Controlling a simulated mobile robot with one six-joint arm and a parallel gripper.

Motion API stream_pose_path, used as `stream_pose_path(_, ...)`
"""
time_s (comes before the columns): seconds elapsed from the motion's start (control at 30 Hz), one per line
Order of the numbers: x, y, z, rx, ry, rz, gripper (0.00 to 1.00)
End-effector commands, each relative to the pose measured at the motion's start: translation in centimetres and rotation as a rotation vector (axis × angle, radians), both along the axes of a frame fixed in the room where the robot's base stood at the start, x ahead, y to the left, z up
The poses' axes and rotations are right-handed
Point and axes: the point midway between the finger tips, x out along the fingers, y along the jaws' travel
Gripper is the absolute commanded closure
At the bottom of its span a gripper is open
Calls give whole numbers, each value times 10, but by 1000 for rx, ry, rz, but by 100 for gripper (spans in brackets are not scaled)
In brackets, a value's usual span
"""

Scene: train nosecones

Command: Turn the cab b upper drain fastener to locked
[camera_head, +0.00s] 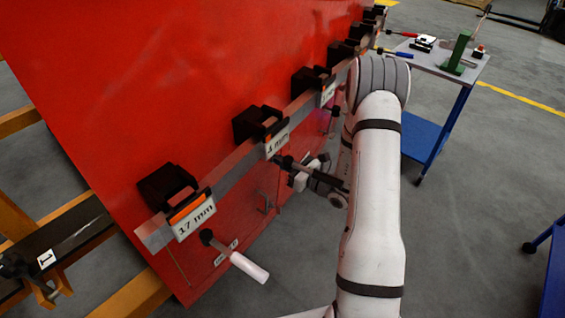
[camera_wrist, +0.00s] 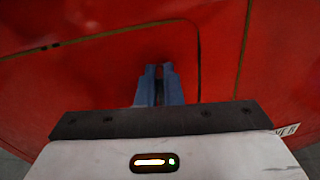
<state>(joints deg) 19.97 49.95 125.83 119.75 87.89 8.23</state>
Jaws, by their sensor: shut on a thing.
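In the wrist view my gripper (camera_wrist: 159,72) points at the red panel (camera_wrist: 90,75). Its two blue-grey fingers are nearly together, shut on a small dark thing at the panel face. The fingers and the dim light hide most of it, so I cannot read its turn or confirm that it is the cab b upper drain fastener. In the head view my gripper (camera_head: 302,173) is close to the lower part of the red panel (camera_head: 215,70); its fingertips cannot be made out there.
A rail with several black holders (camera_head: 168,188) and labels such as 17 mm (camera_head: 194,219) runs along the panel. A white-handled tool (camera_head: 248,267) sticks out of the panel at lower left. A cart (camera_head: 440,62) with tools stands at upper right.

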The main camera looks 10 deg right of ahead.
Motion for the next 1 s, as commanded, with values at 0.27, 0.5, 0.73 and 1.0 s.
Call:
stream_pose_path(0.27, 2, -2, 0, 159, 134, 0, 100)
stream_pose_path(0.5, 4, -4, -1, 334, 281, 0, 100)
stream_pose_path(0.73, 5, -5, -2, 501, 422, 1, 100)
stream_pose_path(1.0, 6, -7, -4, 697, 589, 0, 100)
